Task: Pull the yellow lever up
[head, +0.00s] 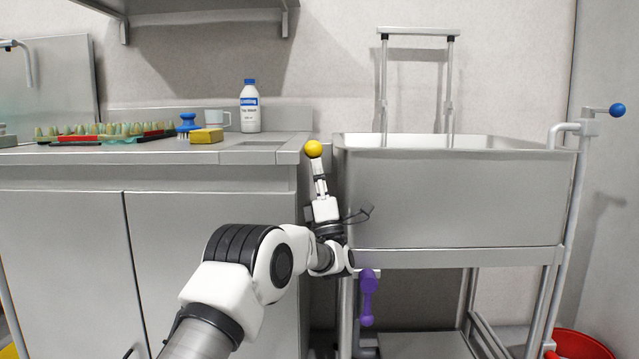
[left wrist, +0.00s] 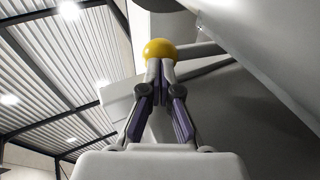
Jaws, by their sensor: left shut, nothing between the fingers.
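The yellow lever shows as a yellow ball knob (head: 313,149) at the left end of the steel sink cart, beside the counter's right end. In the left wrist view the yellow knob (left wrist: 160,50) sits on the end of a pale bar that runs off to the right. My left gripper (head: 318,168) points up just below the knob. In the left wrist view its fingers (left wrist: 161,68) are shut together with nothing between them. Their tips overlap the underside of the knob in the picture; I cannot tell whether they touch it. My right gripper is out of view.
The steel sink cart (head: 455,200) stands on the right, with a blue knob (head: 617,110) at its right side. A purple handle (head: 367,295) hangs below the basin. The counter (head: 230,155) holds egg trays, a brush, a sponge, a cup and a bottle.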

